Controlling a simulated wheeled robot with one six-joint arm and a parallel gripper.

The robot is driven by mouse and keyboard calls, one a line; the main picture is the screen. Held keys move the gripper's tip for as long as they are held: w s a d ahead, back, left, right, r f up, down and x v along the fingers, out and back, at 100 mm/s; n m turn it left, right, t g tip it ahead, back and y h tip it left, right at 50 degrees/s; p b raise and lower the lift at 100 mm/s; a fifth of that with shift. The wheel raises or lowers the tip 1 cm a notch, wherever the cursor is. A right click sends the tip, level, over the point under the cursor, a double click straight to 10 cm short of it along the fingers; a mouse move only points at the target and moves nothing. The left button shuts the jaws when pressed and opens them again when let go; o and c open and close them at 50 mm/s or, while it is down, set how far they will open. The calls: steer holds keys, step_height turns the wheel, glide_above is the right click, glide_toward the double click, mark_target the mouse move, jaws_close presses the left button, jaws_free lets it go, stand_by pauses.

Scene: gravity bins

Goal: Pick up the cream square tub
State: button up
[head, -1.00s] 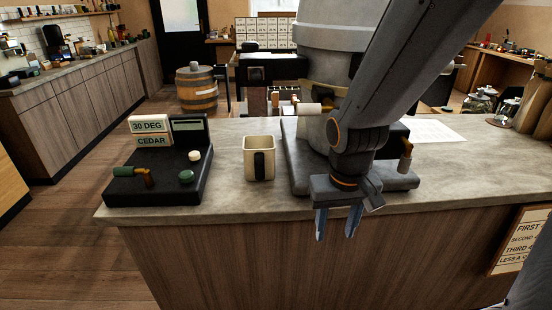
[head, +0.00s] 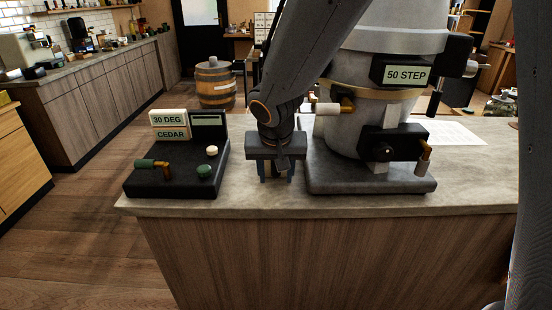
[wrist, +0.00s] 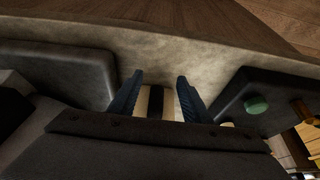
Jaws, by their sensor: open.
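The cream square tub (wrist: 169,106) shows in the wrist view between my two fingers, with a dark upright stripe down its middle. In the head view it is almost wholly hidden behind my gripper (head: 276,179). My gripper is open and points down at the counter, between the black control box and the big grey machine. In the wrist view my gripper (wrist: 159,77) has one blue finger on each side of the tub. I cannot tell whether either finger touches it.
The black control box (head: 177,180) with the 30 DEG and CEDAR signs stands close on the left. The grey machine's base (head: 370,180) is close on the right. The stone counter's (head: 240,204) front edge is just in front.

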mark_target(276, 179)
steer(key=shift+w+p, duration=0.35)
steer(key=shift+w, duration=0.85)
steer(key=w+p, duration=0.1)
steer(key=w, duration=0.2)
steer(key=shift+d, duration=0.1)
steer(key=shift+p+x, duration=0.4)
steer(key=shift+x, duration=0.5)
steer(key=shift+w+f, duration=0.3)
steer(key=shift+f, duration=0.25)
jaws_close()
